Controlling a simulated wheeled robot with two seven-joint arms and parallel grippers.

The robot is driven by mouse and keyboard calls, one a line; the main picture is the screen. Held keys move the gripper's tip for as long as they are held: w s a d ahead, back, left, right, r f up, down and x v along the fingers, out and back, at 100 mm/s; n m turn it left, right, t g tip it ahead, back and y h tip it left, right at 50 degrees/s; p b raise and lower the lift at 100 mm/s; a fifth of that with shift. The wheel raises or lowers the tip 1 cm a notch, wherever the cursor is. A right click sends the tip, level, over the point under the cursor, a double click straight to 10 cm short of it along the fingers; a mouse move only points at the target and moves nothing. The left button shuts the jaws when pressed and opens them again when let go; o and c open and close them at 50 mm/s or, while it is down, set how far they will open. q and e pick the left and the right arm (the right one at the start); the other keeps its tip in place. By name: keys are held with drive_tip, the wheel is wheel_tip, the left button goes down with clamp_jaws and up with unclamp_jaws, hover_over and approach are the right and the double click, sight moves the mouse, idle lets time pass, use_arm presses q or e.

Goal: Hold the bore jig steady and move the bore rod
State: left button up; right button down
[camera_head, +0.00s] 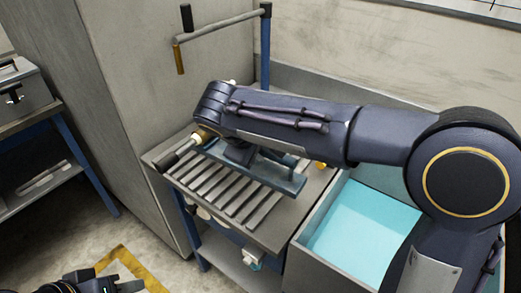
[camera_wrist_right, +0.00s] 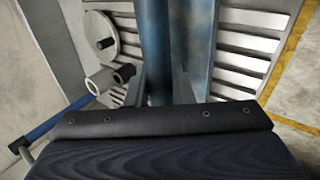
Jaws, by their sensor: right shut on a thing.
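A blue-grey metal piece, which I take as the bore jig (camera_head: 282,181), lies on the slatted top of a bench. My right arm reaches over it from the right. My right gripper (camera_head: 240,154) is shut on the jig; its fingertips are largely hidden. In the right wrist view blue bars of the jig (camera_wrist_right: 157,50) rise in front of the palm. A rod with a dark handle (camera_head: 176,157) and brass collar, seemingly the bore rod, sticks out at the jig's left; its far part is hidden behind my arm. My left gripper (camera_head: 105,287) is cut off at the bottom edge, apart from both.
The slatted bench (camera_head: 223,190) stands against a grey cabinet (camera_head: 125,90). A blue post (camera_head: 266,50) carries a crossbar above it. An open box with a cyan floor (camera_head: 362,222) is at the right. A side table (camera_head: 45,125) stands at the left.

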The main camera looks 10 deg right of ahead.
drive_tip(key=shift+w+d+f+b, duration=0.2)
drive_tip(key=shift+w+f, duration=0.95)
drive_tip(key=shift+w, duration=0.3)
drive_tip(key=shift+w+d+f+b, duration=0.2)
drive_tip(key=shift+w+d+f, duration=0.05)
drive_tip(key=shift+w+f, duration=1.05)
drive_tip(key=shift+w+d+f+b, duration=0.2)
drive_tip(key=shift+w+f, duration=0.85)
drive_tip(key=shift+w, duration=0.5)
drive_tip(key=shift+f+b, duration=0.4)
drive_tip(key=shift+f, duration=0.1)
drive_tip(key=shift+s+f, duration=0.1)
